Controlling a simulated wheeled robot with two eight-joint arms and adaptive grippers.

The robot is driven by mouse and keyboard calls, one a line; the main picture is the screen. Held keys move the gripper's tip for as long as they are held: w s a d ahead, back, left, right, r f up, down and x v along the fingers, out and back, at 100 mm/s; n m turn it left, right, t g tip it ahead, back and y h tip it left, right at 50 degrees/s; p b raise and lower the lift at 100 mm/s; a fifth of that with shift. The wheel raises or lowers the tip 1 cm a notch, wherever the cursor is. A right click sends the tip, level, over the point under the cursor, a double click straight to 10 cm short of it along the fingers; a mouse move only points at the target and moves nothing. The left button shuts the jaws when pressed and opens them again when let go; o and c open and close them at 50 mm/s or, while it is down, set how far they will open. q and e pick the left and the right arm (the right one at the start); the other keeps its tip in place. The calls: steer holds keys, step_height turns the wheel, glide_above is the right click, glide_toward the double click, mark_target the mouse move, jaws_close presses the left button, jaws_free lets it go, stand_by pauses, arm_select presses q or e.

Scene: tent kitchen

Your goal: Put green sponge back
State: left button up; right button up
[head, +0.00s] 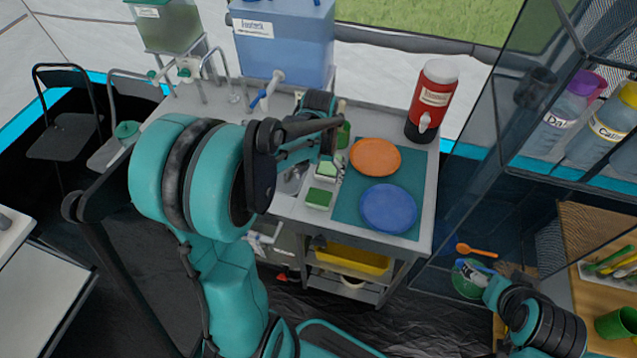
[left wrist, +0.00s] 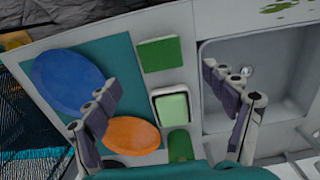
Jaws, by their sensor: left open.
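A green sponge (head: 319,198) with a pale side lies on the counter left of the teal mat. It also shows at the top middle of the left wrist view (left wrist: 161,53). Beside it, toward the green bottle (head: 343,135), is a small white dish (head: 326,171) with a pale green inside; in the left wrist view (left wrist: 156,91) I cannot tell whether that is a second sponge. My left gripper (left wrist: 162,82) is open and empty above the counter, its fingers either side of the dish and sponge. My right gripper (head: 497,283) is at the lower right, its fingers unclear.
An orange plate (head: 375,157) and a blue plate (head: 389,208) lie on the teal mat (head: 352,205). A sink basin (left wrist: 268,65) is beside the sponge. A red drink jug (head: 430,105) stands at the back. A glass-sided shelf (head: 505,75) rises at the right.

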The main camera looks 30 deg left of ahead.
arm_select(q)
steer(key=s+d+r+m+t, duration=0.2)
steer(key=s+d+r+t, duration=0.5)
steer(key=s+d+r, duration=0.2)
steer(key=shift+s+d+r+m, duration=0.15)
steer(key=shift+s+d+m, duration=0.25)
steer(key=shift+s+d, duration=0.4)
step_height(320, 180, down, 3)
steer(key=b, duration=0.3)
steer(key=shift+f, duration=0.2)
